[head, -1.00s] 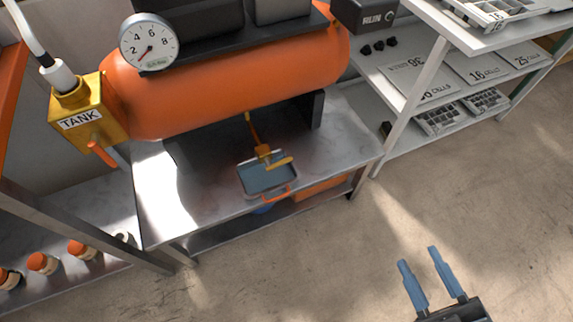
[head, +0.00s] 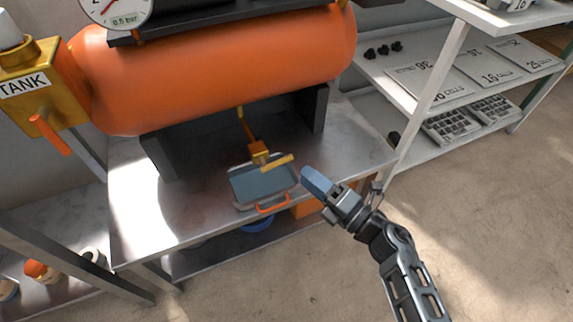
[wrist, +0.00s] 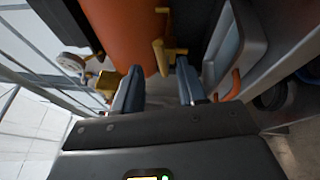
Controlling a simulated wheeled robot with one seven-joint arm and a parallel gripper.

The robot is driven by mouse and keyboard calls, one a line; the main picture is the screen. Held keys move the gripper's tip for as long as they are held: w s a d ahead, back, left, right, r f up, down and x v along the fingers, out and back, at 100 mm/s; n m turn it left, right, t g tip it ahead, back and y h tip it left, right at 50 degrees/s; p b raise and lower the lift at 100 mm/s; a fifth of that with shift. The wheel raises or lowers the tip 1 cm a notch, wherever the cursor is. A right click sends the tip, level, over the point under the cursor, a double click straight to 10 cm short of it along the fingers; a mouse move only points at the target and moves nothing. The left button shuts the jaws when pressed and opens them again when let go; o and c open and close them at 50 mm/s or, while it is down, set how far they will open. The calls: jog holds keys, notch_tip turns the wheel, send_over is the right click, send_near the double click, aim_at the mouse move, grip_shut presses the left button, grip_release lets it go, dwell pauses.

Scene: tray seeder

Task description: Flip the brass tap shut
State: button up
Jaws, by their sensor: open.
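The brass tap (head: 259,153) hangs on a thin pipe under the orange tank, above a shallow grey tray (head: 236,190). Its yellow lever (head: 278,161) points sideways to the right, roughly level. In the wrist view the brass tap (wrist: 159,55) shows ahead of the fingertips, between them in the picture. My gripper (head: 312,180) is right of the lever in the head view, at the bench's front edge, with a small gap to it. In the wrist view my gripper (wrist: 160,72) is open, with nothing between its two blue fingers.
The orange tank (head: 215,65) lies above the metal bench (head: 190,215). The tray has an orange handle (head: 273,204) at its front. A yellow TANK valve block (head: 40,85) with an orange lever is at left. White shelves (head: 450,90) stand at right. The floor in front is clear.

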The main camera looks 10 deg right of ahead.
aim_at(286, 158)
jog(key=shift+b+x, duration=0.6)
jog(key=shift+x, duration=3.3)
grip_shut()
